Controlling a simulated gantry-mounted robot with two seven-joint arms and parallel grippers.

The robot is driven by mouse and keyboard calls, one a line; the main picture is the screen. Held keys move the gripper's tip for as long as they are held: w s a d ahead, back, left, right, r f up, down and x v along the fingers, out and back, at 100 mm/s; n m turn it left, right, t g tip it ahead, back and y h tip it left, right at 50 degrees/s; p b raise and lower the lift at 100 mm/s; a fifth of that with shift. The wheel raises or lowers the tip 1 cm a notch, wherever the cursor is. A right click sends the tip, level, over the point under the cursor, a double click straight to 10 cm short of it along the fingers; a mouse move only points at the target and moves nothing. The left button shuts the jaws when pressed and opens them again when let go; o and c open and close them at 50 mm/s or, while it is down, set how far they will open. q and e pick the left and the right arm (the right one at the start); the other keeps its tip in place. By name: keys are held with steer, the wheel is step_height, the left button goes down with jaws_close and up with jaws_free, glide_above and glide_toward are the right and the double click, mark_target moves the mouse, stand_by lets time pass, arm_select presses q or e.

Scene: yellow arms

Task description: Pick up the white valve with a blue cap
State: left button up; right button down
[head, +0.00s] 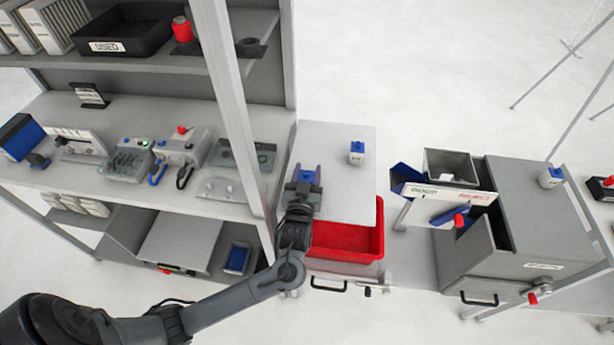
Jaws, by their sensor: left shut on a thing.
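A white valve with a blue cap (357,153) stands upright on the light grey tabletop, right of my left gripper and apart from it. A second small white piece (550,177), perhaps another valve with a dark cap, sits on the grey box at the right. My right gripper is out of view.
A red bin (345,240) sits in front of the tabletop. A shelf post (228,110) rises close on the left. A grey sorting box (540,225) with a sign, a chute and a hopper (450,163) stands at the right. The tabletop's back is clear.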

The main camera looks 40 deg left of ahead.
arm_select(q)
steer(key=shift+s+r, duration=0.1)
steer(key=shift+r, duration=0.25)
steer(key=p+v, duration=0.1)
steer(key=v, duration=1.7)
